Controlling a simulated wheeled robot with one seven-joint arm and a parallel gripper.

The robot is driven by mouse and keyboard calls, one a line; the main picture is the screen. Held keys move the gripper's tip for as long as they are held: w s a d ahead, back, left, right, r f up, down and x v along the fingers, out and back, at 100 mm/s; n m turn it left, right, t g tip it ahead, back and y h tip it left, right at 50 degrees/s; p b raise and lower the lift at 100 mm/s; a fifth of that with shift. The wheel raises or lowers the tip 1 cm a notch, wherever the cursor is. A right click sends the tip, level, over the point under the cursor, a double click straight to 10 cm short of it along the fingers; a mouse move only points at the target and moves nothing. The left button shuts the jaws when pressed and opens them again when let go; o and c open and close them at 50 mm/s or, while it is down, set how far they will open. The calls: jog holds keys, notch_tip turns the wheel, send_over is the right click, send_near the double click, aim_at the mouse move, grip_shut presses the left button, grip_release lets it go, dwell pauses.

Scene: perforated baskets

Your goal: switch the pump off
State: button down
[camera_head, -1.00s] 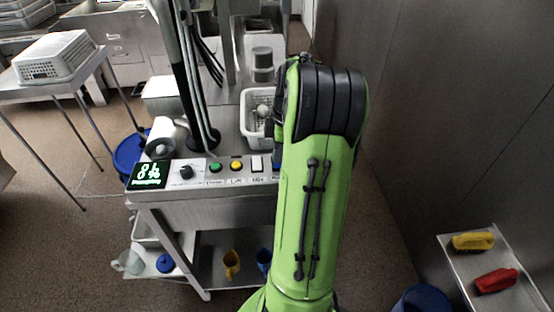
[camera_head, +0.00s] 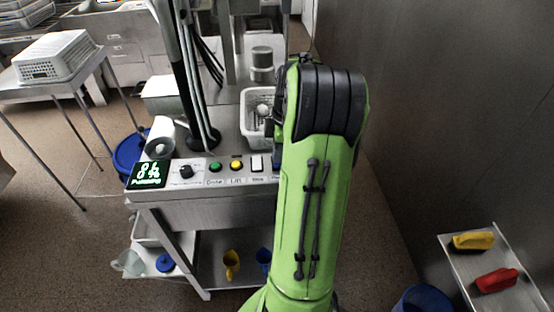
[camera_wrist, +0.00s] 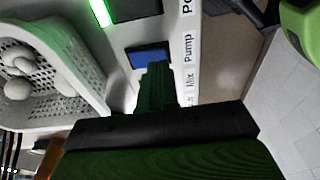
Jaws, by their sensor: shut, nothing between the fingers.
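The pump button is a blue square (camera_wrist: 150,57) beside the label "Pump" in the wrist view. A sliver of blue (camera_head: 277,167) shows at the panel's right in the head view, beside my arm. The display (camera_head: 148,175) is lit green, with large digits above a word that looks like "Pumping". My gripper (camera_wrist: 156,72) is shut and empty. Its fingertips overlap the lower edge of the blue button in the wrist view; I cannot tell whether they touch it. In the head view my arm hides the gripper.
The panel also carries a black knob (camera_head: 186,172), a green button (camera_head: 215,167), a yellow button (camera_head: 236,165) and a white switch (camera_head: 257,163). A white perforated basket (camera_wrist: 75,60) with round pale items stands close by. A wall (camera_head: 450,100) rises at the right.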

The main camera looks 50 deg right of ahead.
jog(key=shift+f+b, duration=0.55)
jog(key=shift+f, duration=0.2)
jog(key=shift+r, duration=0.15)
notch_tip(320, 180, up, 7)
jog(key=p, duration=0.6)
dwell(0.3)
